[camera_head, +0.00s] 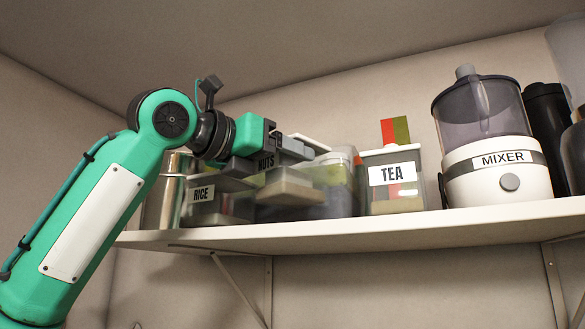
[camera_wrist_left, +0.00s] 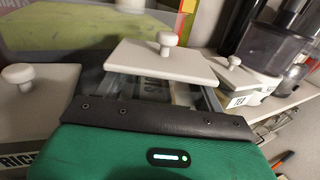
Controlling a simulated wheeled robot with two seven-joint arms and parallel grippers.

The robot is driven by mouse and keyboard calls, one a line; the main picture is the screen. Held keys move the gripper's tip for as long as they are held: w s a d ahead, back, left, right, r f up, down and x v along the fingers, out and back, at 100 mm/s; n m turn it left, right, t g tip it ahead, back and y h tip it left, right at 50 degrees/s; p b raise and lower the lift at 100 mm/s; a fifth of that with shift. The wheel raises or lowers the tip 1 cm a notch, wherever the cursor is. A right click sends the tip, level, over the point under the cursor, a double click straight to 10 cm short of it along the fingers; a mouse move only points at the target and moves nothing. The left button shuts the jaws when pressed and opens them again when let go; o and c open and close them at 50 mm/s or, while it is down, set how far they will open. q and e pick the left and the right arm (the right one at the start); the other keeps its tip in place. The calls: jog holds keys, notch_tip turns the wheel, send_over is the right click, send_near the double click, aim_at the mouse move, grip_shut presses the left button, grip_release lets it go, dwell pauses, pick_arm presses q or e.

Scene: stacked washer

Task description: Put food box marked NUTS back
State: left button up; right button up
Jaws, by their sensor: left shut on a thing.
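The NUTS box (camera_head: 287,187) is a clear container with its dark label partly covered by my gripper. Its white lid (camera_wrist_left: 160,60) with a round knob shows in the left wrist view. My left gripper (camera_head: 290,150) comes in from the left and is shut on the NUTS box. The box is at the shelf (camera_head: 400,228), between the RICE box (camera_head: 208,200) on its left and the TEA box (camera_head: 394,180) on its right. Its base looks higher than theirs; whether it touches anything beneath is unclear. My right gripper is in neither view.
A metal canister (camera_head: 163,200) stands at the shelf's left end. More clear containers (camera_head: 340,180) crowd behind and beside the NUTS box. The MIXER (camera_head: 495,150) and dark bottles (camera_head: 548,130) stand to the right. The RICE lid (camera_wrist_left: 30,88) is close beside my left gripper.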

aim_at(293, 182)
pick_arm(q)
jog(key=shift+w+d+r+p, duration=0.1)
jog(key=shift+w+d+p, duration=0.1)
jog(key=shift+w+d, duration=0.25)
jog(key=shift+w+d+r+p, duration=0.1)
jog(key=shift+w+d+p, duration=0.1)
jog(key=shift+d, duration=0.4)
jog(key=shift+w+d+f, duration=0.1)
jog(key=shift+d, duration=0.05)
notch_tip(293, 182, down, 2)
jog(key=shift+w+f+p, duration=0.1)
jog(key=shift+f+p, duration=0.05)
jog(key=shift+p, duration=0.4)
jog(key=shift+a+f, duration=0.2)
jog(key=shift+f, duration=0.35)
jog(key=shift+d+f, duration=0.15)
jog(key=o, duration=1.3)
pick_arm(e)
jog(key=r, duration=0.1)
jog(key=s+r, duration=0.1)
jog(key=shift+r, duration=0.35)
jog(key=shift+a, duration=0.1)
